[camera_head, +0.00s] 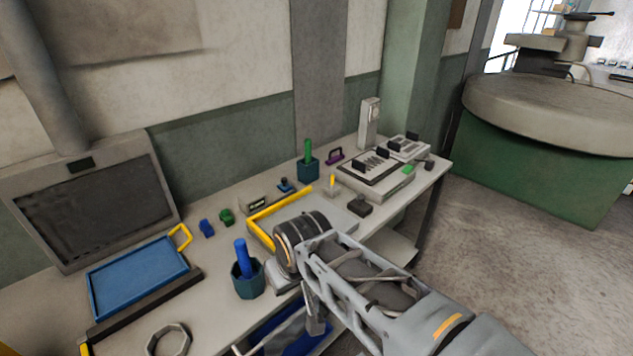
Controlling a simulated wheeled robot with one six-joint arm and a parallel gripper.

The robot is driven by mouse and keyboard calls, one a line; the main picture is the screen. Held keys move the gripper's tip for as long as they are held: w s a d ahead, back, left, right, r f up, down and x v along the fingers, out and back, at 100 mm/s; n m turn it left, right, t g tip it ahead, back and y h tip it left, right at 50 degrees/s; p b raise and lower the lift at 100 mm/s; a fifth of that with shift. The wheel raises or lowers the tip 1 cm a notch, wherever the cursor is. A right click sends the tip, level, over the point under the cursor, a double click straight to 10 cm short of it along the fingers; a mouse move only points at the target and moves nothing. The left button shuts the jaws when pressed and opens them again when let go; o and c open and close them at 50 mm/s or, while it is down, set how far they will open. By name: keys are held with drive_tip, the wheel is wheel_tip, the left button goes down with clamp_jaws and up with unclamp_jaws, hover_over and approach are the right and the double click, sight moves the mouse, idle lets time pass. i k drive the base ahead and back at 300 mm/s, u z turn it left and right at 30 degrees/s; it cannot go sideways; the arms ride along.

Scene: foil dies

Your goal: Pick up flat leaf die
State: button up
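I cannot tell which piece is the flat leaf die at this size. Candidates are a small blue piece (207,228) and a small green piece (227,217) on the workbench left of the yellow corner guide. A purple piece with a handle (334,156) stands at the back. A light block with a zigzag pattern (372,166) and black-handled pieces lies at the right. My arm reaches in from the lower right, over the bench front. My gripper (315,310) seems to hang below the arm's far joint; its fingers are not clear, and I see nothing held.
The grey workbench (212,300) carries a blue tray (138,277), a teal cup with a blue handle (248,281), another cup with a green stick (308,169), and a yellow corner guide (262,216). A dark screen stands at left. Open floor lies right.

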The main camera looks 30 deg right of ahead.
sight(371, 165)
drive_tip(key=z, duration=2.05)
drive_tip(key=k, duration=0.9)
drive_tip(key=z, duration=0.95)
drive_tip(key=i, duration=2.05)
drive_tip(key=u, duration=1.3)
drive_tip(key=i, duration=1)
drive_tip(key=u, duration=1.6)
drive_tip(key=i, duration=0.55)
drive_tip(key=u, duration=0.5)
